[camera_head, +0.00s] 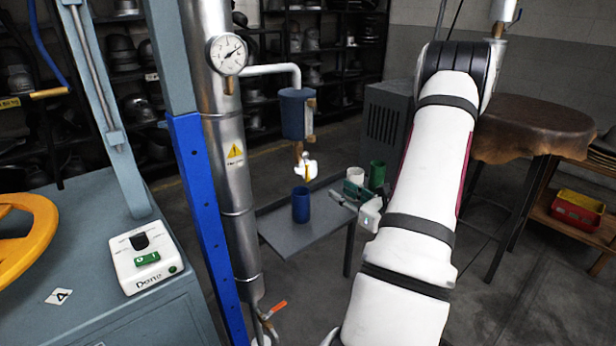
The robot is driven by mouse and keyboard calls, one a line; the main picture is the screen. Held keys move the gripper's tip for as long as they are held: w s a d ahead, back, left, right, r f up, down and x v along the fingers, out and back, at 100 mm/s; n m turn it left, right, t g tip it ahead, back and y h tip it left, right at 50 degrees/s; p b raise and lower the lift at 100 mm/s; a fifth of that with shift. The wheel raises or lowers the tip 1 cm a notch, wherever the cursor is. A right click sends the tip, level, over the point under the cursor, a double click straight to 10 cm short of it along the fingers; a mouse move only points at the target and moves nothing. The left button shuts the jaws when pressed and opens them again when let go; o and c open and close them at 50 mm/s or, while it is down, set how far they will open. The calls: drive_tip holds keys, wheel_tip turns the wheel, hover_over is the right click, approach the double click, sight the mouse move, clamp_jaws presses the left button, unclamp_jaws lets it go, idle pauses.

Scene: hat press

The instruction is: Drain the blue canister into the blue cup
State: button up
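The blue canister (292,115) hangs on a white pipe beside a tall metal column. A brass-coloured outlet (299,150) shows under it, with a small white piece (306,169) at its lower end. The blue cup (301,206) stands upright on a grey metal shelf (300,238), below the outlet. My gripper (343,197) is right of the blue cup, apart from it, pointing left. Its fingers are small and overlap in this view, so I cannot tell whether they are open or shut. No object clearly shows between them.
A white cup (355,176) and a green cup (377,175) stand behind my gripper. A column with a gauge (229,54) and a blue upright (205,215) stand left. A white box marked "Done" (146,262) sits on the left machine. A leather-topped table (530,122) is right.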

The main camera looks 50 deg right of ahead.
sight(309, 172)
drive_tip(key=x, duration=1.3)
drive_tip(key=shift+w+r+b, duration=0.1)
drive_tip(key=shift+w+b, duration=0.2)
drive_tip(key=shift+w, duration=0.05)
clamp_jaws()
